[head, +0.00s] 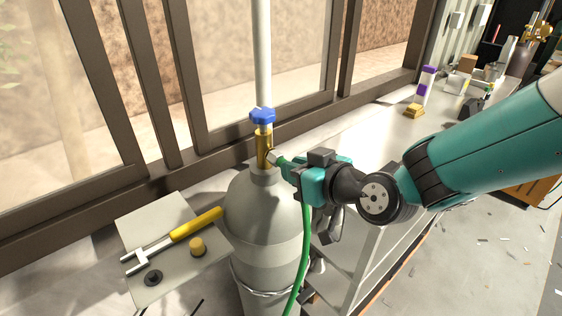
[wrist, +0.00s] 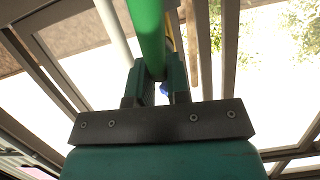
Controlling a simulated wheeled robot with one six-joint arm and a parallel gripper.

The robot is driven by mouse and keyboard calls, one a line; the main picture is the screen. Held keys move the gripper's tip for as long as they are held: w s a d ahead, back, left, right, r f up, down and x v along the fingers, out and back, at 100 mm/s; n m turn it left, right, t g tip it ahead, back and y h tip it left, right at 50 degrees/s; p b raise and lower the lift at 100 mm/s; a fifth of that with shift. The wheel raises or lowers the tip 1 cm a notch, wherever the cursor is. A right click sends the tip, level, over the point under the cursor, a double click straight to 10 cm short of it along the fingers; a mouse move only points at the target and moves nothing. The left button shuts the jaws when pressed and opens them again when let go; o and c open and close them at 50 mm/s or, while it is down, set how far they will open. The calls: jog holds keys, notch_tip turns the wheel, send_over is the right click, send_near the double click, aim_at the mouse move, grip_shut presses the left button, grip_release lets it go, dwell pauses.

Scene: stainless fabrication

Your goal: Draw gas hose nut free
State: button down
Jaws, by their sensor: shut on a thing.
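A grey gas cylinder (head: 262,205) stands upright, with a brass valve (head: 264,150) on top and a blue handwheel (head: 262,116) above it. My gripper (head: 283,163) is at the right side of the valve, shut on the gas hose nut. The nut is mostly hidden between the fingers, and I cannot tell whether it touches the valve outlet. The green hose (head: 304,245) hangs down from the gripper beside the cylinder. In the wrist view the hose (wrist: 148,35) runs up over the gripper fingers (wrist: 156,88), and a little blue of the handwheel shows between them.
A pale plate (head: 155,220) at left holds a yellow-handled tool (head: 195,224), a brass knob-like piece (head: 198,246) and a black ring (head: 153,278). A window frame (head: 185,150) stands close behind the cylinder. A metal bench (head: 385,140) with a brass block (head: 414,111) is at right.

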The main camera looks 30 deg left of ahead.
jog(key=shift+d, duration=0.1)
jog(key=shift+s+d+b, duration=0.25)
jog(key=shift+d+b, duration=0.2)
jog(key=shift+d, duration=0.1)
jog(key=shift+s+d+b, duration=0.2)
jog(key=shift+d+b, duration=0.2)
jog(key=shift+d, duration=0.15)
jog(key=shift+s+d+b, duration=0.25)
jog(key=shift+d+b, duration=0.3)
jog(key=shift+d, duration=0.05)
jog(key=shift+s+d+b, duration=0.3)
jog(key=shift+d+b, duration=0.25)
jog(key=shift+d, duration=0.1)
jog(key=shift+s+d+b, duration=0.25)
jog(key=shift+d+b, duration=0.3)
jog(key=shift+d, duration=0.05)
